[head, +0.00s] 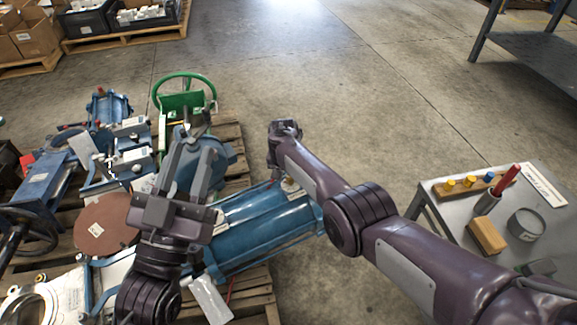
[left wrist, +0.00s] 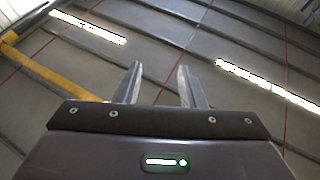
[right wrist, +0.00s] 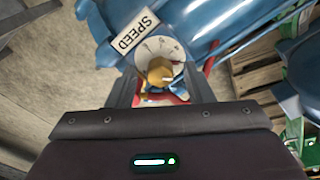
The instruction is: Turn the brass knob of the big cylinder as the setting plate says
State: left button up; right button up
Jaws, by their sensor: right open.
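The big blue cylinder (head: 265,228) lies on a pallet in the head view. Its brass knob (right wrist: 160,72) shows in the right wrist view, on a pale round dial with marks, beside a white plate reading SPEED (right wrist: 134,33). My right gripper (right wrist: 159,80) is open, its fingers on either side of the knob in that view; I cannot tell whether they touch it. In the head view my right gripper (head: 285,130) is mostly hidden by its own wrist. My left gripper (head: 194,134) is open and empty above the pallet. I cannot make out a readable setting plate.
A green handwheel (head: 184,88) and other blue machine parts crowd the pallet. A grey table (head: 455,213) at right holds a red-handled tool, a wooden block and a round tin (head: 525,224). The concrete floor between is clear.

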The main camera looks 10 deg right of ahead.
aim_at(288, 179)
jog(key=shift+a+r+p, duration=0.1)
jog(key=shift+r+p, duration=0.45)
jog(key=shift+r, duration=0.25)
pick_arm(q)
notch_tip(288, 179, down, 16)
jog(key=s+g+y+p, duration=0.1)
jog(key=g+y, duration=0.2)
jog(key=g, duration=0.5)
pick_arm(e)
jog(key=shift+s+r, duration=0.1)
jog(key=shift+r, duration=0.55)
notch_tip(288, 179, up, 2)
jog(key=shift+s+a+p, duration=0.1)
jog(key=shift+a+p, duration=0.05)
jog(key=shift+p, duration=0.65)
notch_tip(288, 179, up, 2)
jog(key=shift+s+a+r+p, duration=0.1)
jog(key=shift+p, duration=0.65)
pick_arm(q)
jog(key=s+a+f+g+y, duration=0.3)
jog(key=s+f+g, duration=0.5)
jog(key=s+f, duration=0.2)
jog(key=shift+s+f, duration=0.25)
jog(key=shift+f, duration=0.85)
pick_arm(e)
jog(key=shift+r, duration=0.2)
